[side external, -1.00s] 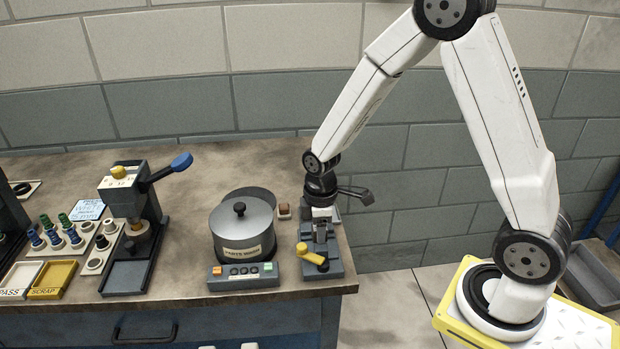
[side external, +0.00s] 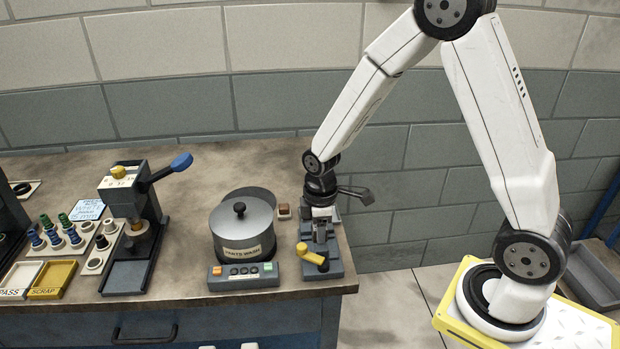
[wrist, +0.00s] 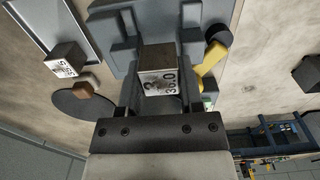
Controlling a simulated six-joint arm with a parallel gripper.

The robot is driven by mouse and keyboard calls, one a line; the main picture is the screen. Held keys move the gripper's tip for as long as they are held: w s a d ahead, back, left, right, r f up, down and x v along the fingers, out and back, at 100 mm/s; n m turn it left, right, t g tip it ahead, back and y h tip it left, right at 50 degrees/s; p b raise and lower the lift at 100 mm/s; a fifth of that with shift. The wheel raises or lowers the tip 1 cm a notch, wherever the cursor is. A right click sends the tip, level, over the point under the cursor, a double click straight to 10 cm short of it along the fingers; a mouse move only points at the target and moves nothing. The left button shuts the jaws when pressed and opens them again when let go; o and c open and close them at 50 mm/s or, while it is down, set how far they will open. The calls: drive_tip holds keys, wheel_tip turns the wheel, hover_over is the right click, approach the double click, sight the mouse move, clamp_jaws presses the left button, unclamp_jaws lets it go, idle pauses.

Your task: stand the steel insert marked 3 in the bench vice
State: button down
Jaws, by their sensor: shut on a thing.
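A steel insert (wrist: 158,72) with a white label shows in the wrist view; the label appears to read 36.0 with a single digit beside it that is hard to read. My gripper (wrist: 160,95) is shut on this insert, a finger on each side. The grey bench vice (wrist: 115,42) lies directly below it, and the insert appears over its jaw area. In the side view my gripper (side external: 321,207) points down at the rear of the vice (side external: 335,268), whose yellow handle (side external: 313,257) faces the front. I cannot tell whether the insert touches the vice floor.
Another labelled block (wrist: 66,60) and a small brown block (wrist: 86,88) lie left in the wrist view. The lidded pot (side external: 242,235) and its button panel (side external: 243,276) stand left of the vice. A lever press (side external: 130,205) stands further left. The bench's right edge is close to the vice.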

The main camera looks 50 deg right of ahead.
idle(0.4)
unclamp_jaws()
drive_tip(key=shift+r, duration=0.15)
drive_tip(key=shift+r, duration=3.6)
drive_tip(key=shift+s+a+m, duration=0.2)
drive_tip(key=shift+s+m, duration=0.55)
drive_tip(key=shift+m, duration=0.05)
drive_tip(key=s+a+m+t, duration=0.1)
drive_tip(key=s+m+t, duration=0.1)
drive_tip(key=s+m, duration=0.5)
drive_tip(key=shift+f+t, duration=0.3)
